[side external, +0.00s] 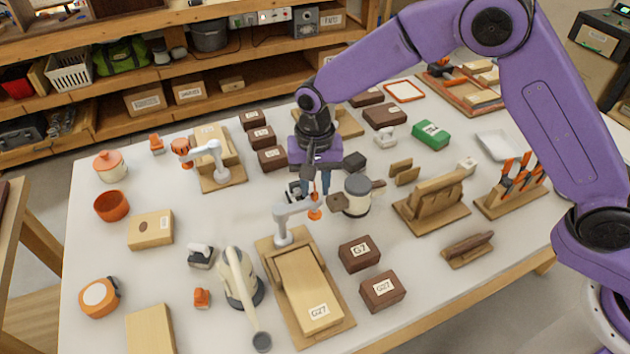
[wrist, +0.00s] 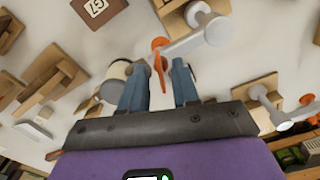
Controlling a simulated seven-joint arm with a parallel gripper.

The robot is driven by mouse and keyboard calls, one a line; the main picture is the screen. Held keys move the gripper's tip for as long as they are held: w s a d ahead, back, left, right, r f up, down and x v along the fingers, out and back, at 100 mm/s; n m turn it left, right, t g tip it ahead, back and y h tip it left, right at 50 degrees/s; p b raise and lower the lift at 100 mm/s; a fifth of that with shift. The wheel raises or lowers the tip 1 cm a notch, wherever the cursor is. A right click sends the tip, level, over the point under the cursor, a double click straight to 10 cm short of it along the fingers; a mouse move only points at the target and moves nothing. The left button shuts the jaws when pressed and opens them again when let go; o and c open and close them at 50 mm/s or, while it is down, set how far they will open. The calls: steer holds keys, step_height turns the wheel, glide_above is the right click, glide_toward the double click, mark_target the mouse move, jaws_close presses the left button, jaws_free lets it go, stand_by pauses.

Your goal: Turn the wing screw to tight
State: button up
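An orange wing screw (side external: 315,212) sits at the end of a grey clamp arm (side external: 293,211) that rises from a wooden block on a baseboard (side external: 300,290). In the wrist view the orange wing screw (wrist: 160,58) lies between and slightly beyond the two blue fingertips, and the grey clamp arm (wrist: 190,42) runs off to the upper right. My gripper (side external: 316,190) points down just above the screw. In the wrist view my gripper (wrist: 159,68) is open, with clear gaps at the screw's sides; contact is not visible.
A grey-and-cream canister (side external: 357,195) stands close to the right of the screw. Brown boxes (side external: 360,253) lie right of the baseboard. A second clamp with an orange knob (side external: 181,147) stands at the back left. A white-handled tool (side external: 240,280) lies left of the baseboard.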

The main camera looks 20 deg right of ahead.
step_height(320, 180, up, 17)
steer(key=shift+r, duration=0.2)
stand_by(0.4)
stand_by(0.5)
steer(key=s+d+f+n, duration=0.2)
steer(key=s+d+n, duration=0.6)
steer(key=s+d, duration=0.5)
steer(key=s+d+f+n, duration=0.3)
steer(key=s+d+n, duration=0.5)
steer(key=s+d, duration=0.6)
steer(key=s, duration=0.3)
steer(key=shift+f+n, duration=0.3)
steer(key=shift+c, duration=0.3)
